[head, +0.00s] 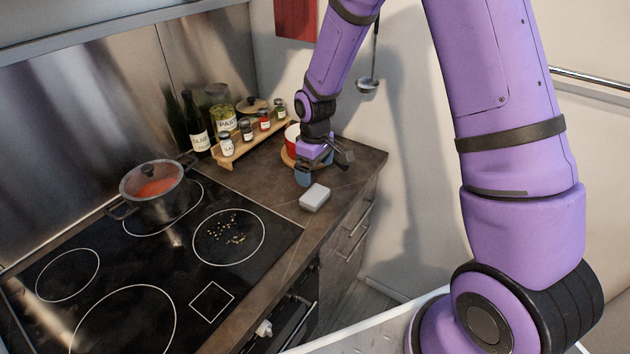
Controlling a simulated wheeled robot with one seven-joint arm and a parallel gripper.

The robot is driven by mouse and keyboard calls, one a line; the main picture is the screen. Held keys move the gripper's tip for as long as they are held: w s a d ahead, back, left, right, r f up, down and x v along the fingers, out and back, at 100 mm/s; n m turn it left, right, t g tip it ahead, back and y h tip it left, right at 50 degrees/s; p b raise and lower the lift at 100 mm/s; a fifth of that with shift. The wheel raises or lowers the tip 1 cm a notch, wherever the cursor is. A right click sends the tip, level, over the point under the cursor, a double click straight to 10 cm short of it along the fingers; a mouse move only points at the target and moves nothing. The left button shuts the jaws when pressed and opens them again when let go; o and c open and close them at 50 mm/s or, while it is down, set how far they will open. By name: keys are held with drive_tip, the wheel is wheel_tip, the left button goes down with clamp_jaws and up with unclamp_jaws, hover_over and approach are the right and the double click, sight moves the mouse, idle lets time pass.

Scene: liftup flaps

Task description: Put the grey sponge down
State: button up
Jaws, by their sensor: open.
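The grey sponge (315,197) is a small light block lying on the dark countertop, to the right of the hob. My gripper (323,172) is just above and behind the sponge, with its fingers spread and nothing visible between them. It looks apart from the sponge. A blue part shows at the lower left of my gripper; I cannot tell whether it is a fingertip or another thing.
The black hob (150,270) has crumbs (232,232) on one ring and a lidded pot (153,190) at the back. A wooden rack (252,139) with jars and a red pot (292,136) stand behind my gripper. The counter's right edge is close to the sponge.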

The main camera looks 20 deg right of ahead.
drive_tip(key=s+d+r+m+t, duration=0.15)
drive_tip(key=s+r, duration=0.25)
drive_tip(key=r, duration=0.7)
drive_tip(key=s+d+r+m+t, duration=0.15)
drive_tip(key=s+r, duration=0.35)
drive_tip(key=r, duration=0.5)
drive_tip(key=s+d+r+m, duration=0.1)
drive_tip(key=s+r, duration=0.2)
drive_tip(key=s, duration=0.3)
drive_tip(key=s+d+r+m+t, duration=0.1)
drive_tip(key=s+r, duration=0.3)
drive_tip(key=s, duration=0.3)
drive_tip(key=s+d+r+m+t, duration=0.1)
drive_tip(key=s+d+r+m, duration=0.1)
drive_tip(key=s+r, duration=0.2)
drive_tip(key=s, duration=0.3)
drive_tip(key=shift+s, duration=0.15)
